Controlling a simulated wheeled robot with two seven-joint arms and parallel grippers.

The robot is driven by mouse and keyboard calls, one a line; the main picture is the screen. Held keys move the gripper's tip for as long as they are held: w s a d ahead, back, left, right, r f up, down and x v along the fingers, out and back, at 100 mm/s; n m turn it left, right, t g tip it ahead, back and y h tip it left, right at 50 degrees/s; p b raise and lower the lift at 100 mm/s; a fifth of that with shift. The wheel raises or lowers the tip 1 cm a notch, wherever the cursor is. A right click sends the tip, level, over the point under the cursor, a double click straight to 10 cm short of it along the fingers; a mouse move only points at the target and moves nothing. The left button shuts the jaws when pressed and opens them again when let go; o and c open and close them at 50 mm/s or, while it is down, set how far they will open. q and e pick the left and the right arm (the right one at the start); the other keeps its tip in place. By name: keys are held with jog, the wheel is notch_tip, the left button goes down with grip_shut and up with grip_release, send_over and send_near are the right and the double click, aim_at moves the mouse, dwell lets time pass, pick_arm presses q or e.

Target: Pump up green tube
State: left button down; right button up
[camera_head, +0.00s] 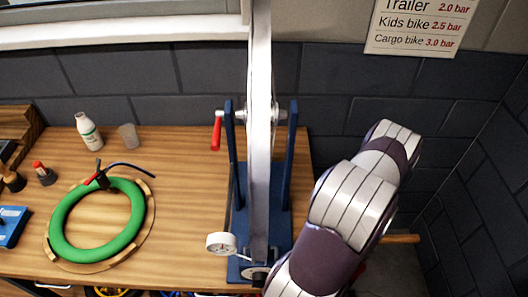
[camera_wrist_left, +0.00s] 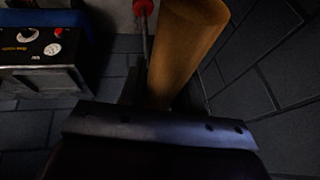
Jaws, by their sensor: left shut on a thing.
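The green tube (camera_head: 71,241) lies flat as a ring on a round wooden board on the bench, left in the head view. A small black and red fitting (camera_head: 101,179) sits at its top edge, with a dark hose curving right from it. I cannot tell how they join. In the left wrist view, my left gripper (camera_wrist_left: 160,125) is a dark bar up against a thick wooden handle (camera_wrist_left: 183,45) and is shut on it. The fingertips are hidden. In the head view, a wooden handle end (camera_head: 403,238) pokes out right of my arm. My right gripper is out of view.
A blue stand (camera_head: 240,190) with a wheel edge-on, red crank (camera_head: 216,134) and white dial (camera_head: 221,243) fills the bench's middle. A bottle (camera_head: 88,131) and cup (camera_head: 128,136) stand at the back. A box with a gauge (camera_wrist_left: 40,55) and brick wall surround the handle.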

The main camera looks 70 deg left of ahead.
pick_arm(q)
notch_tip(320, 180, up, 16)
jog(key=p, duration=1.3)
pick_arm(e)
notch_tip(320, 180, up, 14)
pick_arm(q)
notch_tip(320, 180, down, 10)
jog(key=b, duration=0.9)
jog(key=shift+r+p, duration=0.35)
jog(key=shift+r, duration=0.25)
jog(key=shift+w+a, duration=0.1)
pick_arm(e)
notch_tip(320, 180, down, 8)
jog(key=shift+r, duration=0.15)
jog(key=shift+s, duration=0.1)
